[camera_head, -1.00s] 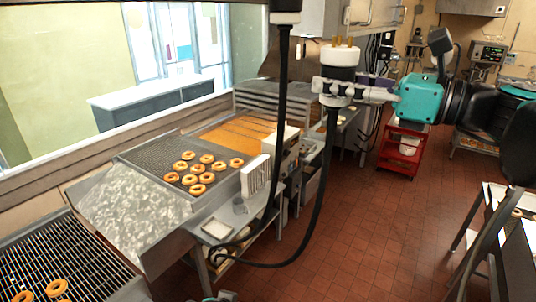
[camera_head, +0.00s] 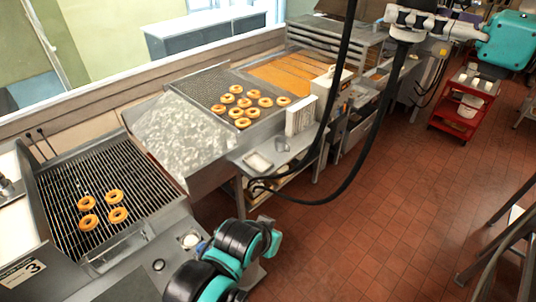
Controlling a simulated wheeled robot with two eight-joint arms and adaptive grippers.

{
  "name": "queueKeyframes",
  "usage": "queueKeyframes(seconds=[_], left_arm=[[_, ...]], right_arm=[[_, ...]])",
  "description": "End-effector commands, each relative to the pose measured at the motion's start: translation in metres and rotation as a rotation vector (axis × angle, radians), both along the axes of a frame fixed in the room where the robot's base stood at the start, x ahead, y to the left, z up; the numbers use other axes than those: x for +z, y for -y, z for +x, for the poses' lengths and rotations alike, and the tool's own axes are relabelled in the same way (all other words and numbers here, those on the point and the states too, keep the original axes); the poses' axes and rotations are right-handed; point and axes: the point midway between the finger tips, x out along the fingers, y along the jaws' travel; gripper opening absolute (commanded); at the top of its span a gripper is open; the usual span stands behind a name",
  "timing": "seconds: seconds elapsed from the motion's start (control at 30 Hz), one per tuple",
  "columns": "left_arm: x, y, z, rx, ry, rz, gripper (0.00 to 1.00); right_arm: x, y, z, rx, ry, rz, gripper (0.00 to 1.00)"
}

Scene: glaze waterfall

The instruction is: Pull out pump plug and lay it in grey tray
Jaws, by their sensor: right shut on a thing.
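My right gripper (camera_head: 405,17) is at the top right, shut on the black plug (camera_head: 407,34), which it holds in the air with the cable end down. A thick black cable (camera_head: 372,140) hangs from the plug.
A second black cable run (camera_head: 338,75) hangs in front of the fryer line. Donuts (camera_head: 240,101) lie on the mesh and more (camera_head: 117,215) on the wire rack (camera_head: 65,190). A red cart (camera_head: 462,110) stands at the right. The tiled floor is open.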

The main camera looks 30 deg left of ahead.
Motion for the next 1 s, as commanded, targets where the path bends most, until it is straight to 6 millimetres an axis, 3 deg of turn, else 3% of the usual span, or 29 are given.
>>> queueKeyframes(seconds=[0.23,0.37,0.57,0.8,1.0], left_arm=[[-0.002,0.0,0.0,0.0,0.0,0.0,0.0],[-0.014,0.0,0.0,0.0,0.0,0.0,0.0],[-0.049,0.0,0.0,0.0,0.0,0.0,0.0],[-0.094,0.0,0.0,0.0,0.0,0.0,0.0],[-0.134,0.0,0.0,0.0,0.0,0.0,0.0]], right_arm=[[-0.005,0.0,0.003,-0.005,0.0,0.0,0.0],[-0.032,0.003,0.024,-0.041,-0.001,-0.001,0.0],[-0.123,0.015,0.089,-0.17,-0.004,-0.002,0.0],[-0.256,0.037,0.162,-0.36,-0.006,-0.003,0.0],[-0.372,0.062,0.203,-0.528,-0.008,-0.005,0.0]])
